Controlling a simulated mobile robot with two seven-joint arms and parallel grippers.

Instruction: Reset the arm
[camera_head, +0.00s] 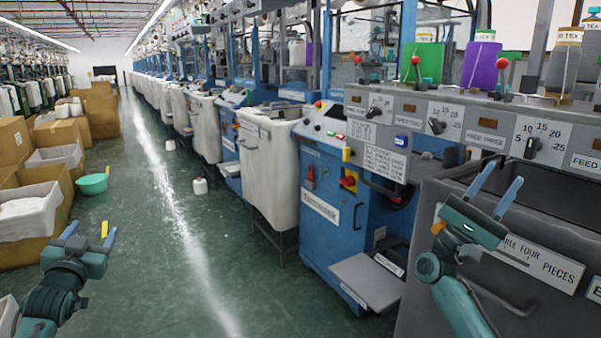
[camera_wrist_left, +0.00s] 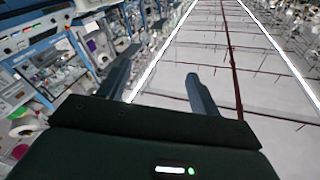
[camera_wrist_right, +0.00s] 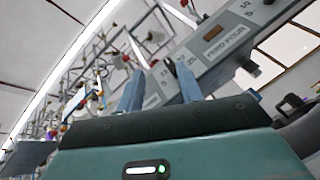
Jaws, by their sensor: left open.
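My left gripper (camera_head: 91,231) is raised over the aisle floor at the lower left of the head view. Its two fingers are apart with nothing between them, and they also show apart in the left wrist view (camera_wrist_left: 161,64). My right gripper (camera_head: 505,174) is raised in front of the machine panel at the right, with its fingers pointing up. Its fingers are apart and empty, as the right wrist view (camera_wrist_right: 160,70) also shows. Whether it touches the dark bin behind it cannot be told.
A grey control panel (camera_head: 480,120) with dials and red-knobbed levers is close behind my right gripper, above a dark bin (camera_head: 450,190). A blue machine (camera_head: 325,215) stands left of it. Cardboard boxes (camera_head: 60,132) and a green basin (camera_head: 92,184) line the left. The aisle floor (camera_head: 190,235) is mostly clear.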

